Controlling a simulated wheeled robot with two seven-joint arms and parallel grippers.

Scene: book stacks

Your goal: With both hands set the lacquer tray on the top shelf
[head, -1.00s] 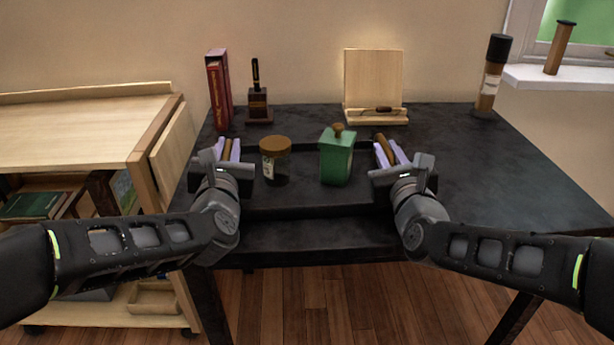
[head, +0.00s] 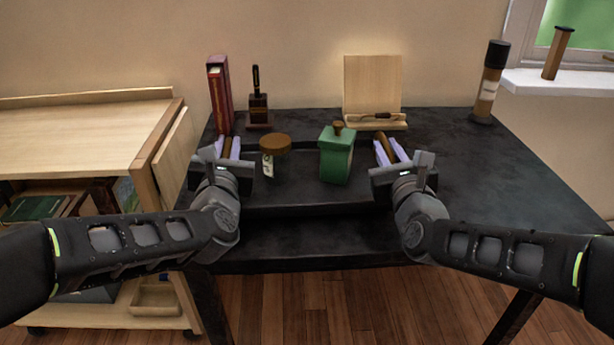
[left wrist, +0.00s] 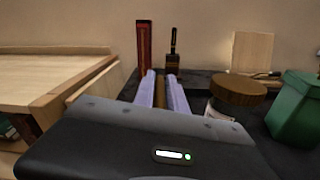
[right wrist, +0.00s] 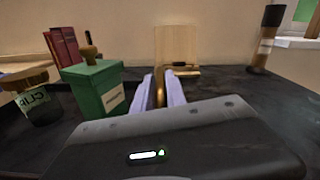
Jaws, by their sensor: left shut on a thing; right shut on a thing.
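The dark lacquer tray (head: 300,198) is held level between my two grippers, in front of and over the dark table. A jar with a brown lid (head: 275,143) and a green canister (head: 336,156) with a brown knob stand upright on it. My left gripper (head: 229,147) is shut on the tray's brown left handle (left wrist: 161,94). My right gripper (head: 386,150) is shut on the brown right handle (right wrist: 159,90). The light wood cart at left has a bare top shelf (head: 75,125). The tray's underside is hidden.
On the dark table (head: 480,160) stand red books (head: 219,94), a pen stand (head: 259,109), a wooden easel stand (head: 372,85) with glasses, and a brown cylinder (head: 489,82). The cart's lower shelf holds a green book (head: 38,206). The table's right side is clear.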

